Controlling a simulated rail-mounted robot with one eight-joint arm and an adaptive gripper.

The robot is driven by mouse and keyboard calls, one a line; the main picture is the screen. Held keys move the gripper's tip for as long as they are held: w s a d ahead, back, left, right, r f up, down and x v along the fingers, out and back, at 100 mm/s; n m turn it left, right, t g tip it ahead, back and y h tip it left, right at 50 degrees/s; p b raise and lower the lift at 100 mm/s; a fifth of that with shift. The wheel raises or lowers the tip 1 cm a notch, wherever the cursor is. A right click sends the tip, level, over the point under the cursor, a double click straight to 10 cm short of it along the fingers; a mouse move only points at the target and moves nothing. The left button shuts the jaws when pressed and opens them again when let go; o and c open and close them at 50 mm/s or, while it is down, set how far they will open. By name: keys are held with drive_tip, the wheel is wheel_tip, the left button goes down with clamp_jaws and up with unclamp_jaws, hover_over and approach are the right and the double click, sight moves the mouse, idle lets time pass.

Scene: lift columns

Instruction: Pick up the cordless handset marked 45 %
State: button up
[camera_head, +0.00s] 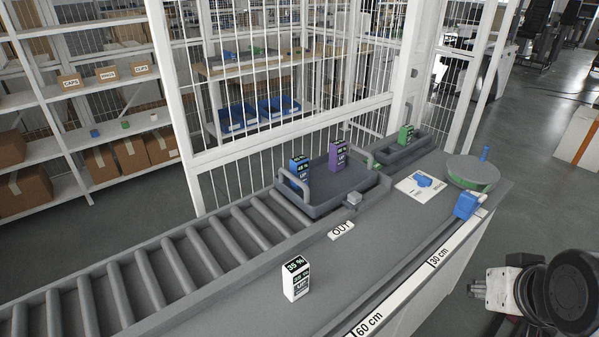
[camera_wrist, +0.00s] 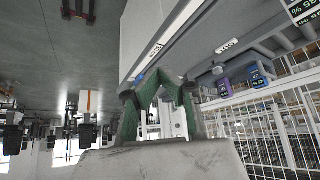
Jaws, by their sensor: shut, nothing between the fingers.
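A white handset (camera_head: 296,279) marked 35 % stands upright on the grey counter. It also shows at the top right corner of the wrist view (camera_wrist: 304,12). A blue handset (camera_head: 299,171) and a purple handset (camera_head: 338,159) stand in the grey tray (camera_head: 328,205); both also show in the wrist view, blue (camera_wrist: 258,74) and purple (camera_wrist: 225,87). A green handset (camera_head: 405,136) stands in a grey holder behind. The percentages on these three are too small to read surely. My gripper (camera_wrist: 160,78) is shut and empty, away from all handsets.
The tray sits at the end of a roller conveyor (camera_head: 190,255). An OUT label (camera_head: 341,231) lies on the counter. A round container (camera_head: 473,172), a blue block (camera_head: 466,205) and a paper sheet (camera_head: 422,185) occupy the right end. A white barred fence (camera_head: 290,140) stands behind.

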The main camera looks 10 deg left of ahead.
drive_tip(key=o, duration=1.2)
drive_tip(key=w+a+r+n+g+p, duration=0.1)
drive_tip(key=w+a+r, duration=0.2)
drive_tip(key=w+r, duration=0.35)
drive_tip(key=w+a+r+n+g, duration=0.1)
drive_tip(key=w+a+r+n, duration=0.15)
drive_tip(key=w+r, duration=0.35)
drive_tip(key=w+a+r+n+g+p, duration=0.1)
drive_tip(key=w+a+r, duration=0.1)
drive_tip(key=w+a, duration=0.45)
drive_tip(key=w+a+r+n+g+p, duration=0.15)
drive_tip(key=w+a, duration=0.25)
drive_tip(key=w, duration=0.6)
drive_tip(key=n+g+p, duration=0.2)
drive_tip(key=n+g, duration=0.1)
drive_tip(key=n, duration=0.2)
hover_over(299, 158)
wheel_tip(299, 158, down, 13)
drive_tip(key=f, duration=0.7)
drive_tip(key=shift+s+d+f, duration=0.15)
drive_tip(key=shift+d+f, duration=0.05)
drive_tip(key=shift+f, duration=0.05)
drive_tip(key=shift+a+f+p, duration=0.1)
drive_tip(key=shift+f+p, duration=0.5)
drive_tip(key=shift+f, duration=2.15)
